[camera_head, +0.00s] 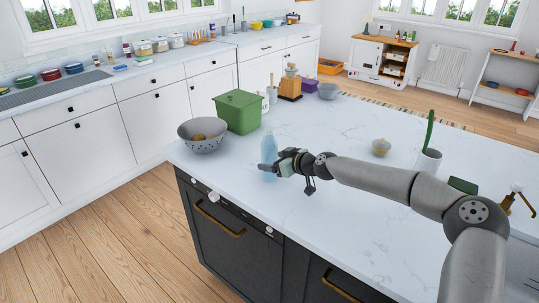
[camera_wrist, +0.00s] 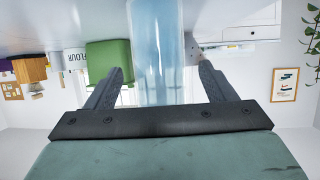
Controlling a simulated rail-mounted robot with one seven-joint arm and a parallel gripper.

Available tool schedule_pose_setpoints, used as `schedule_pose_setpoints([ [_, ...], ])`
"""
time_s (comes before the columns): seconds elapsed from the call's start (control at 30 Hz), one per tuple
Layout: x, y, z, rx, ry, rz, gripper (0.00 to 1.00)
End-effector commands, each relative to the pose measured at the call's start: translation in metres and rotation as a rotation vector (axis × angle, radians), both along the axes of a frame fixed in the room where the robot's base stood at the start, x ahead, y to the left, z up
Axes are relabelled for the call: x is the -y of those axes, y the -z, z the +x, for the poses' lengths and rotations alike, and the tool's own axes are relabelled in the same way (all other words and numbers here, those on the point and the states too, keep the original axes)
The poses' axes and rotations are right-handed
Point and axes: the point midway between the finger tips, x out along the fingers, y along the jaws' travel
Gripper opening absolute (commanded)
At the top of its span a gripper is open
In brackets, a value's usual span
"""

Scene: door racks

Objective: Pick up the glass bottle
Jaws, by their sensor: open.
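The glass bottle (camera_head: 268,151) is pale blue and see-through. It stands upright on the white marble island top, near its front left edge. In the wrist view the bottle (camera_wrist: 157,50) rises between my two fingers, with a visible gap on each side. My gripper (camera_head: 272,167) reaches the bottle from the right, low above the counter, and is open around it. In the wrist view my gripper's fingertips (camera_wrist: 162,72) point toward the bottle. The bottle's lower part is partly hidden by my gripper in the head view.
A grey colander (camera_head: 203,146) with food inside and a green bin (camera_head: 237,112) stand close behind the bottle. The counter in front is clear.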

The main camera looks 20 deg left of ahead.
Motion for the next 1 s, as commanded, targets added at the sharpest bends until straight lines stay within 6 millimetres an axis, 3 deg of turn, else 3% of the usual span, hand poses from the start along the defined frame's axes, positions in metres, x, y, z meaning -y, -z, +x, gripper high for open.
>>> schedule_pose_setpoints([
  [0.2, -0.023, 0.009, 0.011, -0.001, -0.001, 0.001, 0.77],
  [0.47, -0.025, 0.011, 0.012, 0.000, 0.000, 0.000, 0.77],
  [0.7, -0.025, 0.011, 0.012, 0.000, 0.000, 0.000, 0.13],
  [1.0, -0.025, 0.009, 0.012, 0.002, 0.001, 0.003, 0.12],
])
